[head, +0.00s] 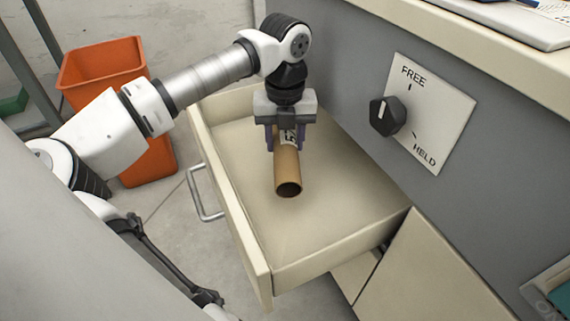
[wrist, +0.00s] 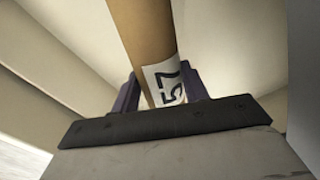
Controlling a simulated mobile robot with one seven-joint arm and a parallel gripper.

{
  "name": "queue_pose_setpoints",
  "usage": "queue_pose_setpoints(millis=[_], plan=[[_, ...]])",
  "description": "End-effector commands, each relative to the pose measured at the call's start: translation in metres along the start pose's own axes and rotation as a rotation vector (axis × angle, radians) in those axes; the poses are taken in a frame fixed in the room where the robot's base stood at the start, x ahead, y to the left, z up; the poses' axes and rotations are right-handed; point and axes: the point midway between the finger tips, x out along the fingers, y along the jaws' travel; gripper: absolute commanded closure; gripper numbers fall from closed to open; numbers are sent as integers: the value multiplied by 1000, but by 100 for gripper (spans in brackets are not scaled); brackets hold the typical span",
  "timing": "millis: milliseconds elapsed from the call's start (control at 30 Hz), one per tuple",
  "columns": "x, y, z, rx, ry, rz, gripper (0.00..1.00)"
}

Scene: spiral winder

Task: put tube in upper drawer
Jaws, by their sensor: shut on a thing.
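A brown cardboard tube (head: 288,178) with a white label is held by my gripper (head: 285,140) over the open upper drawer (head: 255,262). My gripper points down, with its purple fingers shut on the tube's labelled part. The tube's open end faces the head camera. In the wrist view the tube (wrist: 143,35) runs up between the fingers (wrist: 160,95), and its label reads 57. The drawer is cream, pulled out and otherwise empty. I cannot tell whether the tube touches the drawer floor.
A grey panel with a black knob (head: 387,116), marked FREE and HELD, stands right of the drawer. A cream worktop (head: 470,60) is above it. An orange bin (head: 105,68) stands on the floor behind my arm. The drawer's metal handle (head: 204,195) sticks out left.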

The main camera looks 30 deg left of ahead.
Motion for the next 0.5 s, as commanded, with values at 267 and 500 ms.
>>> queue_pose_setpoints(millis=[267, 500], plan=[[32, 0, 0, 0, 2, -1, 79], [63, 0, 0, 0, 0, -1, 79]])
